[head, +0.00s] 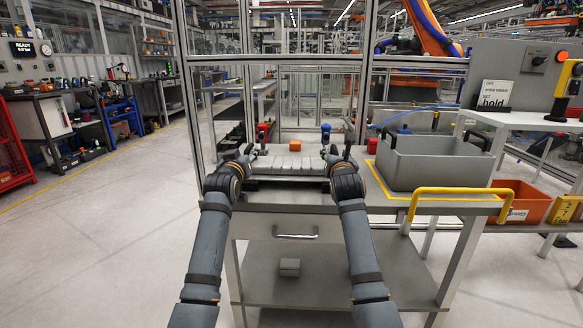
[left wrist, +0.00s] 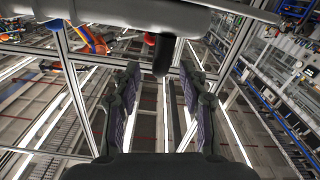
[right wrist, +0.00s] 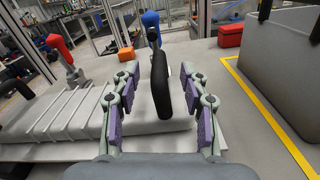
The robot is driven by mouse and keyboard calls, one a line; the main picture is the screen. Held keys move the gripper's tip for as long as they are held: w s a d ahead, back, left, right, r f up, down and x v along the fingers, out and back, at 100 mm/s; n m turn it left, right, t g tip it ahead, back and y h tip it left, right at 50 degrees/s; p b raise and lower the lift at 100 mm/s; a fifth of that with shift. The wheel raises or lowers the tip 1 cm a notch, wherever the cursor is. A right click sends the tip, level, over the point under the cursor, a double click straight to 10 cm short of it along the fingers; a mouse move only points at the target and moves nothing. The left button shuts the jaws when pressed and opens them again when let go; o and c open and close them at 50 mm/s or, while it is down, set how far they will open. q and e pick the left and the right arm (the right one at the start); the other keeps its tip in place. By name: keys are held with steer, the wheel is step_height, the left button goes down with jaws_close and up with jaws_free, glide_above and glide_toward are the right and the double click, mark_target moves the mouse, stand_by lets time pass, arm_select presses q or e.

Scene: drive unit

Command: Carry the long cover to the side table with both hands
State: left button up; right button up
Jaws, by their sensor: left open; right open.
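The long cover (head: 290,163) is a pale grey ribbed piece lying across the bench in front of me; its ribbed top also shows in the right wrist view (right wrist: 60,122). My left gripper (head: 246,157) is at its left end. In the left wrist view my left gripper (left wrist: 160,80) is open, with a black handle (left wrist: 162,55) just beyond and between its fingers. My right gripper (head: 336,155) is at the right end. In the right wrist view its open fingers (right wrist: 160,90) stand on both sides of an upright black handle (right wrist: 161,84), not closed on it.
A grey bin (head: 432,163) stands right of the cover inside a yellow outline, near a yellow rail (head: 458,191). An orange bin (head: 520,203) is further right. Red (head: 262,133) and blue (head: 326,133) knobs stand behind the cover. Metal frame posts rise behind the bench. Floor at left is clear.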

mark_target(248, 149)
arm_select(q)
steer(key=shift+w+d, duration=0.2)
steer(key=shift+w, duration=2.05)
arm_select(e)
steer(key=shift+w+d, duration=0.15)
steer(key=shift+w, duration=2.1)
arm_select(q)
steer(key=shift+c, duration=0.4)
arm_select(e)
steer(key=shift+c, duration=0.3)
arm_select(q)
jaws_close()
arm_select(e)
jaws_close()
